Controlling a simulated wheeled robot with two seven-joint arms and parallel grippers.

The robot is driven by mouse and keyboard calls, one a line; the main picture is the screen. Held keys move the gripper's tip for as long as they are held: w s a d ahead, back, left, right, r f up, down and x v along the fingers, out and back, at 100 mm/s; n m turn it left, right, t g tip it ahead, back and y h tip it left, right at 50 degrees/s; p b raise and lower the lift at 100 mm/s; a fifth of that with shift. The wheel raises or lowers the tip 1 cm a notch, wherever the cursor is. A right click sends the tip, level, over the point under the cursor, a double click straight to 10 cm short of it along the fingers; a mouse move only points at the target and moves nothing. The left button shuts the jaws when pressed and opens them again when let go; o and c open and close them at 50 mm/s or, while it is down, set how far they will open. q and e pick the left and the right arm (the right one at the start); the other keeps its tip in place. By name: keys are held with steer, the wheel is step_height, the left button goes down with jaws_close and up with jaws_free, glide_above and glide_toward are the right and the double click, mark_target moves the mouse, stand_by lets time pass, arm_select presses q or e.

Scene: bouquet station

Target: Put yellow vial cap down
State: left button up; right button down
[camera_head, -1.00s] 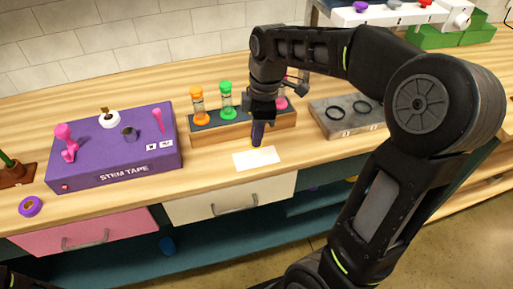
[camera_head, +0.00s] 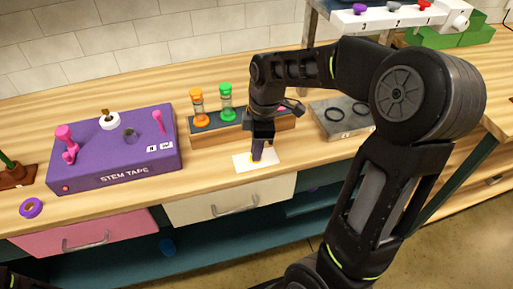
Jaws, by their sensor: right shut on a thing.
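The yellow vial cap (camera_head: 256,158) shows as a small yellow patch at the fingertips of my right gripper (camera_head: 257,152). The gripper points down over the white card (camera_head: 241,163) on the counter's front part and is shut on the cap. The fingers hide most of the cap, and I cannot tell whether it touches the card. An orange-capped vial (camera_head: 198,106) and a green-capped vial (camera_head: 226,101) stand in the wooden rack (camera_head: 205,133) behind. My right wrist hides part of the rack. My left gripper is not clearly in view.
A purple stem tape box (camera_head: 120,160) stands to the left, with a purple tape roll (camera_head: 31,208) near the front edge. A grey tray with black rings (camera_head: 327,125) lies to the right of the rack. Drawers (camera_head: 200,205) sit below the counter.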

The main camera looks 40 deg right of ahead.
steer(key=shift+f, duration=0.15)
steer(key=c, duration=1.5)
jaws_free()
steer(key=r, duration=0.4)
steer(key=d+r, duration=0.1)
steer(key=r, duration=0.3)
steer(key=r+b, duration=0.1)
steer(key=r, duration=0.3)
steer(key=shift+s+d+r, duration=0.15)
steer(key=shift+s, duration=0.15)
